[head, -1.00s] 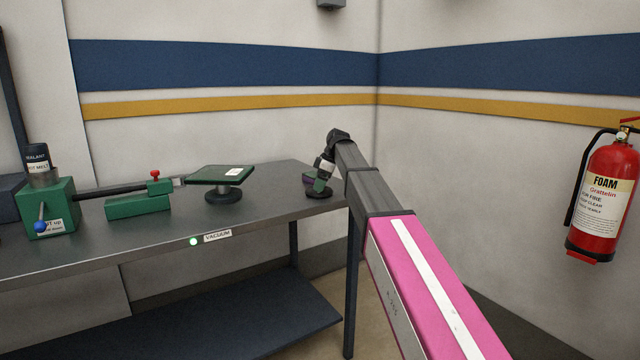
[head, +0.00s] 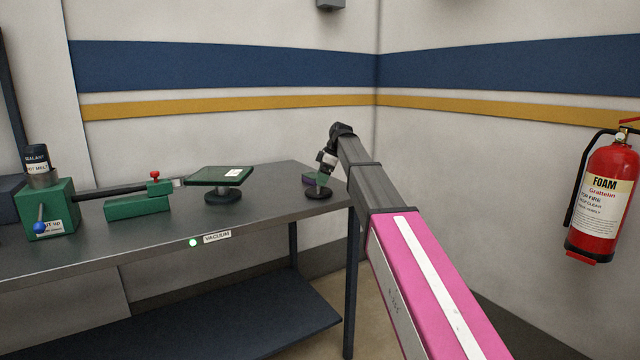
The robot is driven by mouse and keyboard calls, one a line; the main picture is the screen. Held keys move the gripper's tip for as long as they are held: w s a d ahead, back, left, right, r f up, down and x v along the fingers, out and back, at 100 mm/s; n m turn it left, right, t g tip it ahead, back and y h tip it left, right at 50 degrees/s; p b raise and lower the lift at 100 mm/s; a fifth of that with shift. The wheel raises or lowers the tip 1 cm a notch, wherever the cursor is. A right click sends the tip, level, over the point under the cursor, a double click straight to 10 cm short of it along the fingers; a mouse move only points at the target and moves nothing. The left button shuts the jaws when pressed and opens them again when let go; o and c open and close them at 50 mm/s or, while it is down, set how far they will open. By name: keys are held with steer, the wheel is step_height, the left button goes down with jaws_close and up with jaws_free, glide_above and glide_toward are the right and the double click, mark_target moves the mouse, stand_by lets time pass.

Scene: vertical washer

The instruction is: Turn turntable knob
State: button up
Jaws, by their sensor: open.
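A turntable with a flat, dark green square top (head: 205,174) and a white label stands on a black round base (head: 222,197) on the bench. To its right, near the bench's right end, is a small black round piece (head: 319,193) that looks like a knob. My gripper (head: 322,184) points down right above this piece and is open. It is small in the view, so I cannot tell whether its fingers touch the piece or are around it. A small purple block (head: 308,180) shows just left of my gripper, partly hidden.
The grey metal bench (head: 265,205) has a lit VACUUM indicator (head: 193,243) on its front edge. A green box with a blue-ended lever (head: 50,212) and a green clamp block with a red knob (head: 138,207) stand left. A fire extinguisher (head: 598,200) hangs on the right wall.

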mark_target(324, 193)
steer(key=v, duration=0.8)
stand_by(0.6)
steer(key=c, duration=1.1)
steer(key=m, duration=0.1)
steer(key=s+a+m, duration=0.1)
steer(key=m, duration=0.1)
steer(key=m+t+h, duration=0.1)
steer(key=shift+s+a+f, duration=0.2)
steer(key=shift+s+f, duration=0.05)
steer(key=shift+f, duration=0.05)
steer(key=shift+c, duration=0.3)
steer(key=s+a+m+t+h, duration=0.3)
steer(key=m, duration=1.1)
steer(key=shift+t, duration=0.3)
steer(key=x, duration=1)
steer(key=shift+w+d+f, duration=0.15)
